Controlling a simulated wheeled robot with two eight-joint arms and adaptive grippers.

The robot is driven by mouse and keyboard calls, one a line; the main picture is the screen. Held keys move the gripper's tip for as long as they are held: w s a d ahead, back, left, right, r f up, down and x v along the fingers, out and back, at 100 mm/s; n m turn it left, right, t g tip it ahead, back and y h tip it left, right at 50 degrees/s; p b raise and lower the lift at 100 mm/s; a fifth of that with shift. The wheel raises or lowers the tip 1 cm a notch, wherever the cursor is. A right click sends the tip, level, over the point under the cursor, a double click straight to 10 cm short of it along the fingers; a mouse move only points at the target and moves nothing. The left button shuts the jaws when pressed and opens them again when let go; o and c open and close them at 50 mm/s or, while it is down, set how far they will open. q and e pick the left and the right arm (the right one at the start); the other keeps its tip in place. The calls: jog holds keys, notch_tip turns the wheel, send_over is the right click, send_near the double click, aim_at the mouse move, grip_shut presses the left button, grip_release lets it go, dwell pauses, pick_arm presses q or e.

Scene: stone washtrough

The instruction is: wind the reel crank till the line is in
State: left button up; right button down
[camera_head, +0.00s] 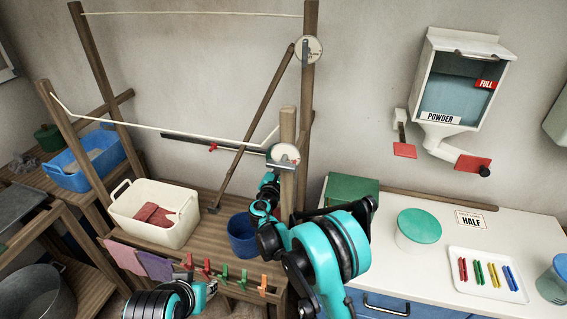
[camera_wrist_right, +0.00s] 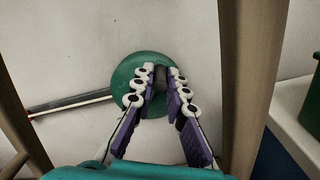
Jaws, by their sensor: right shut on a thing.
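In the right wrist view a round green reel (camera_wrist_right: 123,92) faces me on the wall side. My right gripper (camera_wrist_right: 160,82) is closed around a dark crank knob (camera_wrist_right: 160,71) in front of it. A white line (camera_head: 160,127) runs across the wooden frame to near a white round plate (camera_head: 284,154) on that post. A second line (camera_head: 190,13) spans the back posts. My left gripper (camera_head: 207,289) is low at the front; its jaw opening is unclear.
A cream basket (camera_head: 123,205) with red cloth and a blue pot (camera_head: 241,236) stand on the wooden bench. Coloured pegs and cloths hang along its front. The wooden posts closely flank my right gripper. A white counter (camera_head: 400,282) with a green-lidded tub is at right.

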jog(key=c, duration=1.5)
grip_release()
jog(key=shift+c, duration=0.2)
jog(key=shift+s, duration=0.1)
jog(key=v, duration=1.2)
